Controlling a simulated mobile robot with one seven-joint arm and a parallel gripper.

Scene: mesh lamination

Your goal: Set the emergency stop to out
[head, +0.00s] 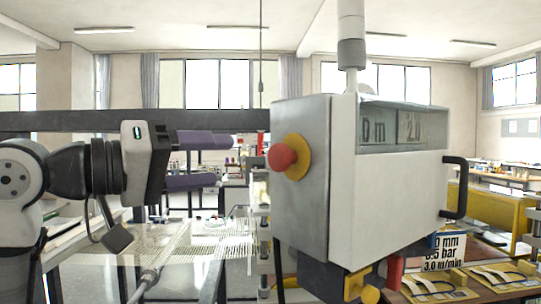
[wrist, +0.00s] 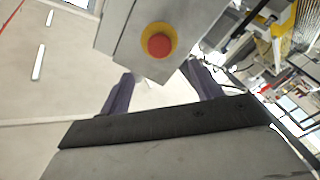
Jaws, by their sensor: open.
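The emergency stop is a red mushroom button (head: 282,157) on a yellow round plate (head: 303,157), mounted on the side of a grey and white box (head: 385,195). It also shows in the wrist view as a red button (wrist: 159,45) on its yellow disc, just beyond the fingers. I cannot tell whether the button is pressed in or out. My gripper (head: 237,160) has two purple fingers, spread apart and empty, pointing at the box. It is left of the button with a gap between. In the wrist view my gripper (wrist: 160,82) has its fingers on either side below the button.
A black handle (head: 458,188) sticks out on the box's right side. A grey post (head: 351,40) rises from its top. A clear sheet and mesh (head: 170,245) lie below my arm. Yellow trays (head: 435,287) stand at lower right. The space between gripper and button is free.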

